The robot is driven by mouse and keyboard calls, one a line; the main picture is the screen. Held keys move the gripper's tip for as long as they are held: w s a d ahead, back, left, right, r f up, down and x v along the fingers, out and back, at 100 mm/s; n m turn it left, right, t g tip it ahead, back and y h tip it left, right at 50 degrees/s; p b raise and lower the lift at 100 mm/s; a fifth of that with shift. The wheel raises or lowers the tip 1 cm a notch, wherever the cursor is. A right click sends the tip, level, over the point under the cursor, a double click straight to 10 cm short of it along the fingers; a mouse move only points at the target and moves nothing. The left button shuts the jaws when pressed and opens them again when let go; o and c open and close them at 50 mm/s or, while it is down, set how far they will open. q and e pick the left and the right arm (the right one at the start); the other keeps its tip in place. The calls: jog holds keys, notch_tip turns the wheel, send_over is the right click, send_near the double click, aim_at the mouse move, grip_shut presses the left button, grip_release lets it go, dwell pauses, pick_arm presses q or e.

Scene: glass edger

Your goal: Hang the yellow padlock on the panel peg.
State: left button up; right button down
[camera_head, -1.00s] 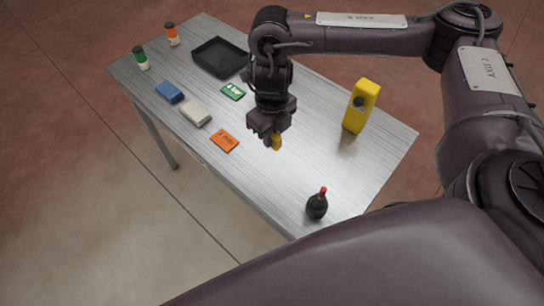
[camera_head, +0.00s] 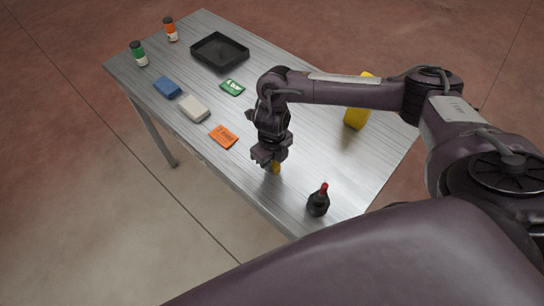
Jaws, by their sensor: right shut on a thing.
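My right gripper (camera_head: 270,162) is shut on the yellow padlock (camera_head: 276,168), above the front part of the metal table. No panel peg can be made out. A yellow upright block (camera_head: 356,117) stands on the table to the right, partly hidden behind my right forearm. I cannot tell whether it bears the peg. My left gripper is not in view.
A black bottle with a red top (camera_head: 318,201) stands just right of the gripper. An orange card (camera_head: 223,136), green card (camera_head: 232,87), white block (camera_head: 194,108), blue block (camera_head: 167,87), black tray (camera_head: 220,50), green jar (camera_head: 139,54) and orange jar (camera_head: 170,29) lie further left on the table (camera_head: 300,140).

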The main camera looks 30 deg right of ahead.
jog(key=shift+f, duration=0.1)
jog(key=shift+f+b, duration=0.15)
jog(key=shift+b, duration=0.15)
jog(key=c, duration=1.3)
grip_release()
jog(key=shift+r, duration=0.2)
notch_tip(320, 180, up, 2)
jog(key=shift+w+r+b, duration=0.15)
jog(key=shift+r+b, duration=0.05)
jog(key=shift+b, duration=0.2)
jog(key=r, duration=0.4)
jog(key=shift+w+a+p, duration=0.1)
jog(key=shift+w+p, duration=0.1)
jog(key=shift+p, duration=0.15)
jog(key=shift+r, duration=0.6)
